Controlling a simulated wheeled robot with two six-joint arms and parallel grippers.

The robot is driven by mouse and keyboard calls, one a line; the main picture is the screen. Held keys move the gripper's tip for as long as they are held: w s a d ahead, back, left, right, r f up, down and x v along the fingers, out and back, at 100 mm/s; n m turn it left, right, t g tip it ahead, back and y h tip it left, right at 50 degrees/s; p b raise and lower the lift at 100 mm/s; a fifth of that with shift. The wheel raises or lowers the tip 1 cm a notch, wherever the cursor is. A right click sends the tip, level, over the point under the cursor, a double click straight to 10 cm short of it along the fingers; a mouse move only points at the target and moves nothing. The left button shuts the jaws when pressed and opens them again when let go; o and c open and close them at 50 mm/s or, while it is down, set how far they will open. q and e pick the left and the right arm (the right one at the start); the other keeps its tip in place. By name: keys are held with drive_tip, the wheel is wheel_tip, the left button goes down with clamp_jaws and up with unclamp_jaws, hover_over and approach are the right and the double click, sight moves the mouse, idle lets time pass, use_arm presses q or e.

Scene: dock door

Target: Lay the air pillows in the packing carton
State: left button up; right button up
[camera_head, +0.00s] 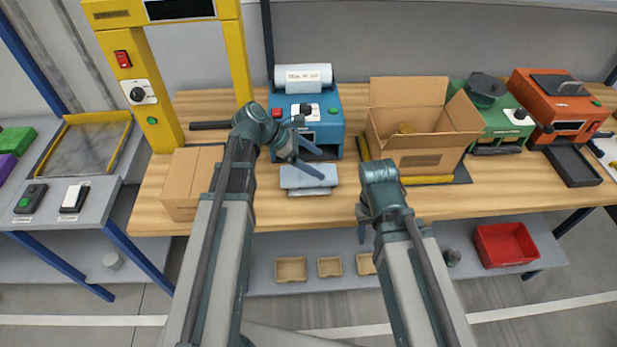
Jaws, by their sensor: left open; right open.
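The open packing carton (418,160) stands on the wooden bench right of centre with its flaps up. The blue machine (335,128) with a white film roll (303,76) stands left of the carton. A pale blue-grey flat piece (300,180), possibly an air pillow, lies in front of the machine; I cannot tell whether it is one or several. My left gripper (312,160) is open just above it, in front of the machine. My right gripper (363,192) is open near the bench's front edge, in front of the carton.
A closed brown box (193,185) stands on the bench at left, by a yellow frame (163,100). Green (490,120) and orange (545,100) machines stand right of the carton. A red bin (505,245) and small tan trays (291,269) are on the lower shelf.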

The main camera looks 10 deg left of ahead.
sight(330, 171)
use_arm(q)
drive_tip(key=b+x, duration=0.3)
drive_tip(key=x, duration=0.2)
drive_tip(key=shift+s+b, duration=0.1)
drive_tip(key=shift+b, duration=0.2)
drive_tip(key=shift+d+f, duration=0.1)
drive_tip(key=shift+d, duration=0.05)
drive_tip(key=c, duration=1.2)
